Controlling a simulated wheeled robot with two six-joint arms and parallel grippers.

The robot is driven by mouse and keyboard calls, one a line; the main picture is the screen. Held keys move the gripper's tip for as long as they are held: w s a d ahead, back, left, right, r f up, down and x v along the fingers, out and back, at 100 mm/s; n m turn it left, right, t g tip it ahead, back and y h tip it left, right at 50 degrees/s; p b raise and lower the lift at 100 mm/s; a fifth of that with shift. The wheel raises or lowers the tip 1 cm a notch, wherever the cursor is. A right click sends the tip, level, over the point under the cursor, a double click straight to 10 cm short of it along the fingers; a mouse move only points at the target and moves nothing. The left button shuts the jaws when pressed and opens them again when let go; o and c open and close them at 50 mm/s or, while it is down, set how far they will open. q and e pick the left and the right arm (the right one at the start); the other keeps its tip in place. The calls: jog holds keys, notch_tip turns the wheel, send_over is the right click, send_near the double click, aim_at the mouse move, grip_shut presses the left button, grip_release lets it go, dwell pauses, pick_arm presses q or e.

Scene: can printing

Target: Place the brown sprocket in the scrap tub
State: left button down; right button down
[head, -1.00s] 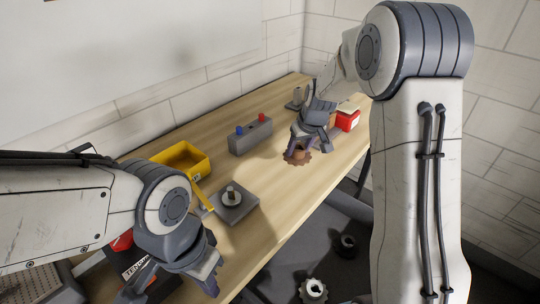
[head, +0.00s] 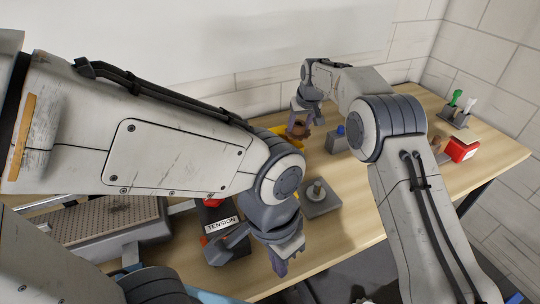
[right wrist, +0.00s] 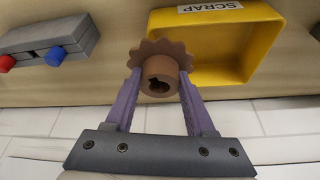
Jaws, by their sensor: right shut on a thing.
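The brown sprocket (right wrist: 160,72) is a toothed disc with a round hub, held between the purple fingers of my right gripper (right wrist: 157,88). In the head view the sprocket (head: 298,130) hangs below my right gripper (head: 299,120) at the back of the bench. The yellow scrap tub (right wrist: 262,55), labelled SCRAP, looks empty. In the right wrist view the sprocket overlaps the tub's left wall; its height above it is unclear. In the head view the tub (head: 281,131) is mostly hidden behind my left arm. My left gripper (head: 284,258) is low over the front of the bench, its jaw opening unclear.
A grey block with red and blue knobs (right wrist: 48,40) stands left of the tub in the right wrist view. A grey plate with a post (head: 320,200), a TENSION box (head: 222,240) and a red box (head: 462,150) are on the bench. A wall stands close behind.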

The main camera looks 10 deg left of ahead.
jog(key=s+a+f+n, duration=0.1)
jog(key=s+a, duration=0.2)
jog(key=a, duration=0.8)
jog(key=f+p, duration=0.1)
jog(key=f, duration=0.4)
jog(key=shift+a+f, duration=0.15)
jog(key=shift+a, duration=0.05)
notch_tip(320, 180, down, 4)
jog(key=shift+f+p, duration=0.15)
jog(key=shift+p, duration=0.45)
jog(key=shift+f, duration=0.1)
jog(key=shift+f+b, duration=0.15)
jog(key=shift+b, duration=0.15)
jog(key=shift+c, duration=1.2)
grip_release()
